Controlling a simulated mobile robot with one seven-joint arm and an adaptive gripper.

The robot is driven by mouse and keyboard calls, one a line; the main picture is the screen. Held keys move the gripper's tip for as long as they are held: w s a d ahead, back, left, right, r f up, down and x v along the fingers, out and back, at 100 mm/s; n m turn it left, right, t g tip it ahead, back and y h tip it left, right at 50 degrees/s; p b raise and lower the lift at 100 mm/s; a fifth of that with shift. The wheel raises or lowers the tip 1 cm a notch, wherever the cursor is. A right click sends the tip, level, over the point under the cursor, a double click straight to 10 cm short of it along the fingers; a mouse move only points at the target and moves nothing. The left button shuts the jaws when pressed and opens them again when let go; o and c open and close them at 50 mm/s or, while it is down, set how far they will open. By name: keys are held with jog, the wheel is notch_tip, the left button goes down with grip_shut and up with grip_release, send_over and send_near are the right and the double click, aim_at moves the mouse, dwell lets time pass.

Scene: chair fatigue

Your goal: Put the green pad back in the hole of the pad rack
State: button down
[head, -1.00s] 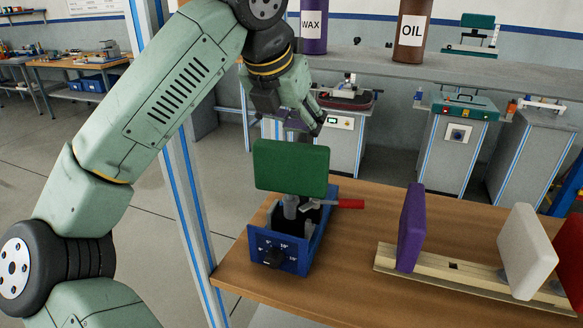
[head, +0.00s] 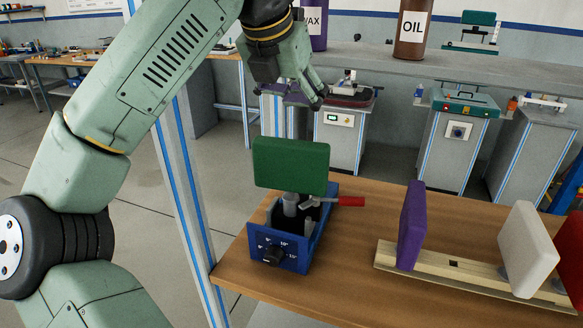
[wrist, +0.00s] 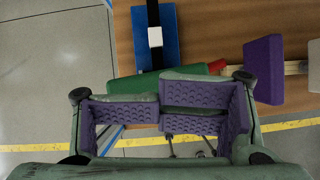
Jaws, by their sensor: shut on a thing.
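The green pad (head: 290,166) stands upright on a grey post in the blue fixture (head: 283,250) at the table's left end. In the wrist view a strip of the green pad (wrist: 150,84) shows behind my fingers. My gripper (head: 305,100) is above and behind the green pad in the head view, its visible fingertips apart from the pad. Its purple-lined fingers (wrist: 180,108) are shut, but what lies between them is hidden. The pad rack (head: 455,271) is a pale wooden bar on the right. It has a small dark empty hole (head: 453,264) beside the purple pad.
The purple pad (head: 411,226), white pad (head: 526,250) and red pad (head: 572,250) stand on the rack. A red handle (head: 350,201) sticks out right of the fixture. The table (head: 360,240) is bare between fixture and rack. A shelf with bottles stands behind.

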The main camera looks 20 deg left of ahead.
jog(key=shift+r, duration=0.25)
jog(key=shift+c, duration=1.4)
grip_release()
jog(key=shift+r, duration=0.1)
